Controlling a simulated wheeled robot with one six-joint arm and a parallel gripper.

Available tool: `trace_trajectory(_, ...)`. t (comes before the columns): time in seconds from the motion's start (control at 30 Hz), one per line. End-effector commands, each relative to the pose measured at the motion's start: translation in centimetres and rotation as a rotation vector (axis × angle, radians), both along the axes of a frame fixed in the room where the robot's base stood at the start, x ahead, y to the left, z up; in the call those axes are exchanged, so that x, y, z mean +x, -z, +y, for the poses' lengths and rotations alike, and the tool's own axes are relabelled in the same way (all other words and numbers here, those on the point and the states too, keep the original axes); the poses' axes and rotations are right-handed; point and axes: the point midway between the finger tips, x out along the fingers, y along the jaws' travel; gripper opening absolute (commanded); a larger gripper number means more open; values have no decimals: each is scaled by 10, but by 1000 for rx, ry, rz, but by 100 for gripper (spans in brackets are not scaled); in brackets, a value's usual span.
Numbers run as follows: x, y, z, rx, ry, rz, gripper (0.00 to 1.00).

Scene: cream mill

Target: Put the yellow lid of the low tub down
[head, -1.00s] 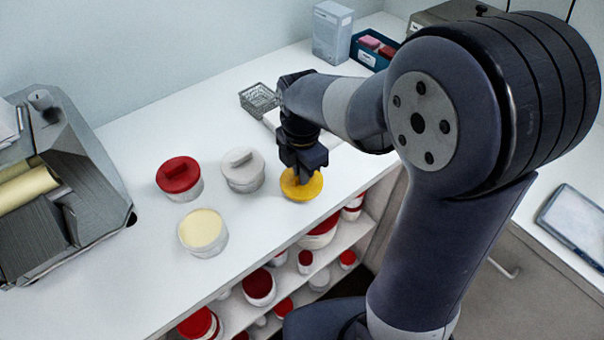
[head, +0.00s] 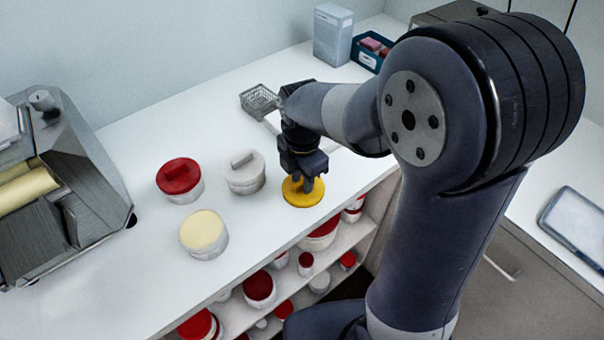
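The yellow lid (head: 303,194) is a round disc near the front edge of the white counter. It lies flat, on the counter or very close above it; the exact gap is hard to tell. My gripper (head: 306,184) points down from above, with its fingers at the middle of the lid, shut on its grip, which the fingers hide. A low tub (head: 205,250) without a lid stands to the left, with a pale cream filling (head: 203,229) showing at its top.
A red-lidded tub (head: 180,181) and a white-lidded tub (head: 244,172) stand behind the low tub. A wire basket (head: 258,101) is farther back. A grey roller machine (head: 60,190) stands at the left. Shelves with several red-lidded tubs (head: 259,287) lie below the counter's front edge.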

Motion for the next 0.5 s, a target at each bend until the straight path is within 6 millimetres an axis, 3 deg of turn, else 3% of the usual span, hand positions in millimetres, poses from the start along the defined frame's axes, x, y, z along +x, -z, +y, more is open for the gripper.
trace_trajectory(0.17, 0, -12, 0, 1, 0, -1, 30)
trace_trajectory(0.5, 1, -83, 0, 1, 0, -3, 30)
